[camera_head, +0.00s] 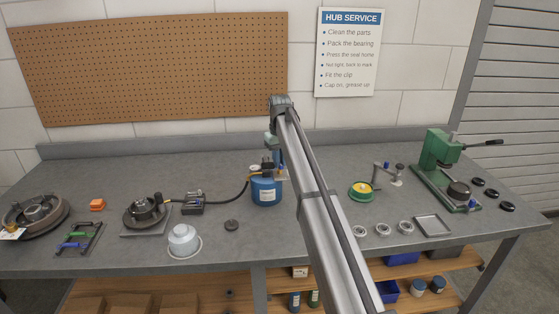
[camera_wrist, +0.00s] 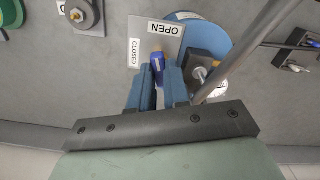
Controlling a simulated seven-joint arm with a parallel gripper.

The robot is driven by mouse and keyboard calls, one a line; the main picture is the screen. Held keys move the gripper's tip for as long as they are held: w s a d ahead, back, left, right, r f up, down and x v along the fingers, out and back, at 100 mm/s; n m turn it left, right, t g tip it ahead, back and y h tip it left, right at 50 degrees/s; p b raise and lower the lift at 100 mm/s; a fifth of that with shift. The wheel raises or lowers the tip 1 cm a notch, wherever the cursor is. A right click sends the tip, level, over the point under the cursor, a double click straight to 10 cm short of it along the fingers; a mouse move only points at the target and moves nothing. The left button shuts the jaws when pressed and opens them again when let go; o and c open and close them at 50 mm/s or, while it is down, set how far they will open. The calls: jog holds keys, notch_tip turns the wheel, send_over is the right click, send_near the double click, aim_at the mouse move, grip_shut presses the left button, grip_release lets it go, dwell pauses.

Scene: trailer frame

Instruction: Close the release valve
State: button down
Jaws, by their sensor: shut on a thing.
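The release valve has a blue lever (camera_wrist: 158,62) with a yellowish tip, beside a plate with an OPEN label (camera_wrist: 165,28) and a CLOSED label (camera_wrist: 135,52). My gripper (camera_wrist: 157,78) is shut on the blue lever, with one finger on each side of it. The lever's lower part is hidden between the fingers. In the head view the blue tank (camera_head: 266,192) stands mid-bench, and my arm covers part of its top. I cannot tell exactly where the lever stands between the two labels.
A black hose (camera_head: 233,196) runs from the tank to a small pump unit (camera_head: 192,204) on the left. A white cup (camera_head: 184,240) and a dark knob (camera_head: 231,225) lie in front. On the right are a green press (camera_head: 440,155), a green dish (camera_head: 361,190) and a metal tray (camera_head: 432,225).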

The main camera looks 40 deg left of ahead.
jog(key=n, duration=1.3)
jog(key=shift+n, duration=0.4)
dwell(0.3)
jog(key=c, duration=1.1)
grip_release()
notch_tip(320, 180, up, 14)
jog(key=shift+f, duration=0.1)
